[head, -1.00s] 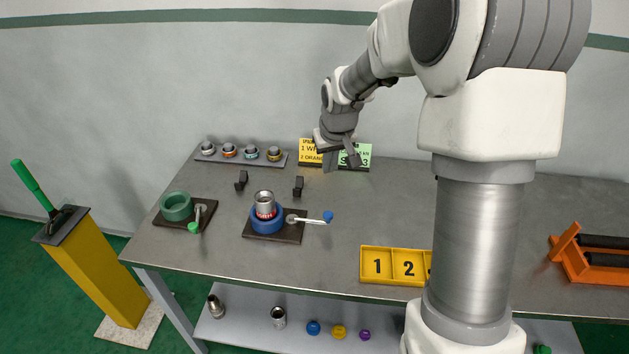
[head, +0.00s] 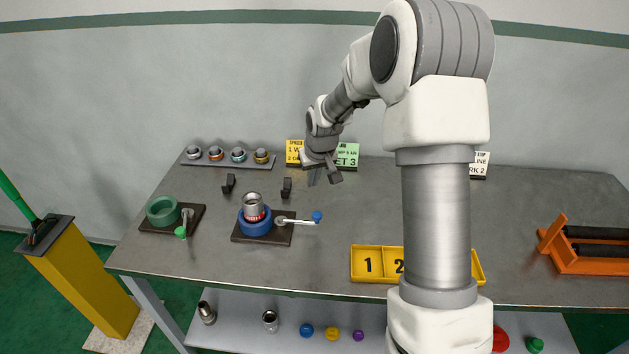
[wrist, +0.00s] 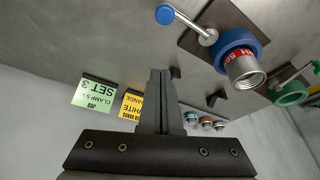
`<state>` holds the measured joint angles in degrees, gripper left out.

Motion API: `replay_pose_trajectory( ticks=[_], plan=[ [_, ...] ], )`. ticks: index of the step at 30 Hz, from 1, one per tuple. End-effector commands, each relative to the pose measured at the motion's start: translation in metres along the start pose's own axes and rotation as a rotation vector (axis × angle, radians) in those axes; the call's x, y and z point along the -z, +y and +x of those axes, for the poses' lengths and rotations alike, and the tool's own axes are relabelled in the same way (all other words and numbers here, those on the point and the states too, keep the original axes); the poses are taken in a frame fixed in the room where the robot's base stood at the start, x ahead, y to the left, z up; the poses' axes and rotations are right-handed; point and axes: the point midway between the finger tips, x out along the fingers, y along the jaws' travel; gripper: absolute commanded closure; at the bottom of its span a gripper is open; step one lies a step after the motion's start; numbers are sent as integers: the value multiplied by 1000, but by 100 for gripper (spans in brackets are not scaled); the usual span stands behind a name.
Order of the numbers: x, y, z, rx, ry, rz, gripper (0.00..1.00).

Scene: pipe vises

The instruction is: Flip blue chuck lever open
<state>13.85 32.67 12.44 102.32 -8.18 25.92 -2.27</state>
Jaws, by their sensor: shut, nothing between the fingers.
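The blue chuck (head: 256,224) sits on a dark base plate on the table, with a silver pipe piece with a red band (head: 253,204) standing in it. Its white lever with a blue ball end (head: 317,216) points to the right, roughly level. The wrist view shows the blue chuck (wrist: 233,42), the silver piece (wrist: 245,70) and the lever's blue ball (wrist: 165,14) at the upper right. My gripper (head: 326,180) is above the back of the table, behind and apart from the lever. Its fingers (wrist: 160,75) are together and empty.
A green chuck (head: 163,209) with a green-tipped lever stands to the left. Two small dark brackets (head: 286,188) stand behind the blue chuck. Sign cards (head: 346,155) and a rack of rings (head: 228,160) line the back. A yellow numbered tray (head: 375,264) lies in front right.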

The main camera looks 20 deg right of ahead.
Motion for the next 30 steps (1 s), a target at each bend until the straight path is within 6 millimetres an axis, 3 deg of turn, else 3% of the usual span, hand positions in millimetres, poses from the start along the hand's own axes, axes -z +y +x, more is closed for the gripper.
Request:
replay_pose_trajectory(
  ticks=[10, 19, 30],
  plan=[
    [-1, 0, 72, 0, -3, -1, 100],
    [-33, 1, 62, -1, -1, 2, 100],
    [-40, 1, 61, -1, 0, 1, 100]
  ],
)
